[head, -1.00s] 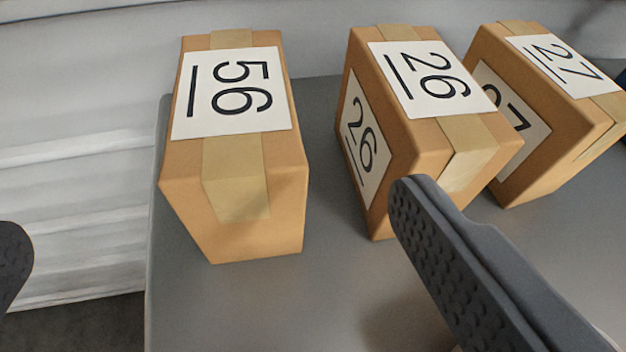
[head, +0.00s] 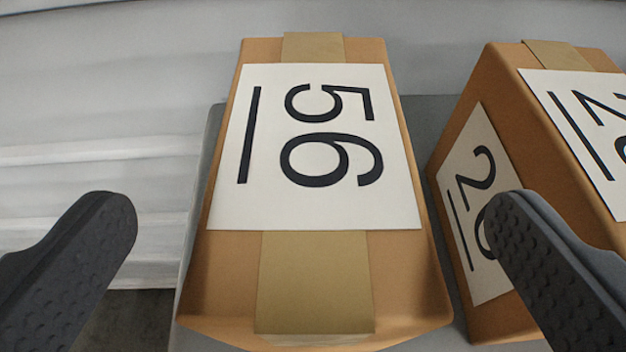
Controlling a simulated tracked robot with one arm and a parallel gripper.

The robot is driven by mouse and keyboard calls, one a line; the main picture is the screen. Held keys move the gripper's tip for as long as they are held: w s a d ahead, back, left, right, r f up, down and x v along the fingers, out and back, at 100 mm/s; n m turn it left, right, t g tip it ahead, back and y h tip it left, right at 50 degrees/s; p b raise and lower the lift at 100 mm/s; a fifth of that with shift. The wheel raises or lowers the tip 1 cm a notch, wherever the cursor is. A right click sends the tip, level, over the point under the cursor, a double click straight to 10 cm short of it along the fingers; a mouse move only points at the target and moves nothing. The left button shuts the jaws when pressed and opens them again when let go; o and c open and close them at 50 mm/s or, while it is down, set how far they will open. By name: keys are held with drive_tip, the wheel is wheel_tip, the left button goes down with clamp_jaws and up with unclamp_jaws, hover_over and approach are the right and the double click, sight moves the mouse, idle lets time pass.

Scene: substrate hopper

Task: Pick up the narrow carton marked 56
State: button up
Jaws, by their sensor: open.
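The narrow carton marked 56 (head: 312,280) stands in the middle of the head view, brown with a tape strip and a white label on top. Its lower front is cut off by the picture's bottom edge. My gripper (head: 312,218) is open and empty. Its left finger is to the left of the carton, and its right finger is to the right, in front of the neighbouring carton in the picture. The fingers appear nearer the camera than the carton; I cannot tell their exact height above it.
A carton marked 26 (head: 450,185) stands close on the right, partly out of frame, with a narrow gap between. Both stand on a grey surface (head: 203,190) whose left edge shows. A pale ribbed wall (head: 100,120) lies behind and left.

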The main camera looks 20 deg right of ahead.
sight(315, 201)
drive_tip(key=shift+f+x, duration=0.15)
drive_tip(key=shift+x, duration=1.05)
drive_tip(key=shift+f+x, duration=0.15)
drive_tip(key=shift+x, duration=1.1)
drive_tip(key=shift+s, duration=0.15)
drive_tip(key=c, duration=1.9)
